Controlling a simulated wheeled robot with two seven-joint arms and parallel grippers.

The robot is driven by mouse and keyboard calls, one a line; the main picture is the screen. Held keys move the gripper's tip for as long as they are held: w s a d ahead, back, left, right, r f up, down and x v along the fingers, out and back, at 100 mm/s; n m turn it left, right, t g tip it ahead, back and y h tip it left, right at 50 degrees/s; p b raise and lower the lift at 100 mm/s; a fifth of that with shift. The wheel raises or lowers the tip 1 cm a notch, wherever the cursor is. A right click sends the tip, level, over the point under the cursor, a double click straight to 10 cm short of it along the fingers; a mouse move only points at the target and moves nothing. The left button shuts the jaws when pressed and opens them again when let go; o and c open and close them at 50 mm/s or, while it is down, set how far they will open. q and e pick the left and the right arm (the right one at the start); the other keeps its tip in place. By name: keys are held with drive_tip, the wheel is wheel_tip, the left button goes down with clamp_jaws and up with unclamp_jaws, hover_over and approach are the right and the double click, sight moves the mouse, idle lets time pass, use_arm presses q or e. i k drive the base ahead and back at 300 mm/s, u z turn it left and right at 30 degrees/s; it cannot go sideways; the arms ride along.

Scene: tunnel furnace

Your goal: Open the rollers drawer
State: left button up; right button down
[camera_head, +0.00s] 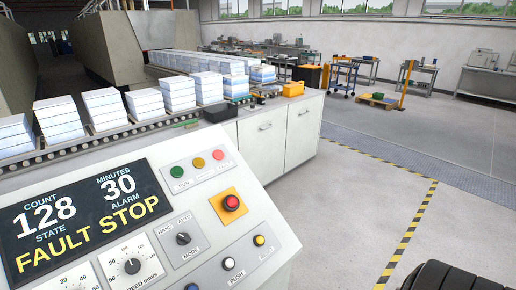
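White cabinet fronts stand beneath the roller conveyor, right of the control panel. The nearer front (262,143) and the farther front (304,135) both look closed. Each has a small handle, the nearer handle (265,127) and the farther handle (304,112). I see no readable label, so I cannot tell which front is the rollers drawer. Neither of my grippers is in view.
A control panel (190,245) reading FAULT STOP fills the lower left. Stacks of white blocks (178,92) stand along the conveyor (75,150). An orange box (293,89) sits on the cabinet top. Open floor (365,195) with yellow-black tape lies right.

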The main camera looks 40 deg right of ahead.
sight(261, 138)
drive_tip(key=z, duration=2.9)
drive_tip(key=i, duration=3.1)
drive_tip(key=u, duration=2.5)
drive_tip(key=i, duration=0.9)
drive_tip(key=z, duration=0.05)
